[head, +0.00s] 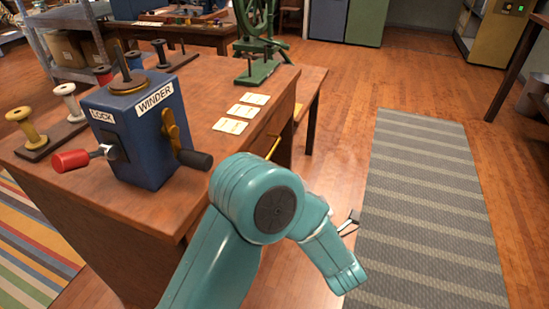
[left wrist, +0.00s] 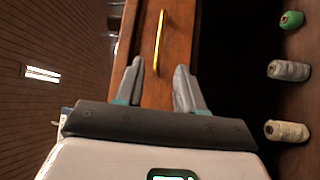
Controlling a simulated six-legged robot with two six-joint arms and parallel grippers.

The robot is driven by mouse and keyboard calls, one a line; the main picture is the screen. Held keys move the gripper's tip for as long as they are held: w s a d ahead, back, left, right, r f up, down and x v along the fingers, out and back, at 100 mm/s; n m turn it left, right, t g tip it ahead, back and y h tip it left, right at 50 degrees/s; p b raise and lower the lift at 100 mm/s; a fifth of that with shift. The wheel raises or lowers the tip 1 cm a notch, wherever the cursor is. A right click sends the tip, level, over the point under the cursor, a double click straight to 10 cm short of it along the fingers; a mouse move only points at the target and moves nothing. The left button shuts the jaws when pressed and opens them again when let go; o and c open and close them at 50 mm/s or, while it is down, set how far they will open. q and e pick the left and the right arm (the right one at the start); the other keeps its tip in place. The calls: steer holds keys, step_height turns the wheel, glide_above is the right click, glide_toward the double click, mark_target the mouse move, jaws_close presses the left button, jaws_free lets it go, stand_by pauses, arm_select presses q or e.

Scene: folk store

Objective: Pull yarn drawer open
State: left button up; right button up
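The wooden drawer front (left wrist: 181,38) shows in the left wrist view with a long yellow bar handle (left wrist: 160,40). In the head view the handle (head: 273,147) is on the right side of the wooden desk, partly behind my left arm. My left gripper (left wrist: 158,66) is open and empty, its two fingers spread on either side of the handle's line. In the head view only a small part of this gripper (head: 350,223) shows past the teal arm. My right gripper is not in view.
A blue winder box (head: 140,130) with a red knob and a crank stands on the desk (head: 205,90), near spools and paper cards (head: 242,111). In the left wrist view, several spools (left wrist: 289,70) lie beyond a dark gap. Floor and a striped grey rug (head: 420,200) are clear to the right.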

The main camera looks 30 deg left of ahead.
arm_select(q)
steer(key=b+x, duration=0.1)
steer(key=x, duration=1.1)
steer(key=shift+a, duration=0.2)
steer(key=shift+w, duration=0.1)
jaws_close()
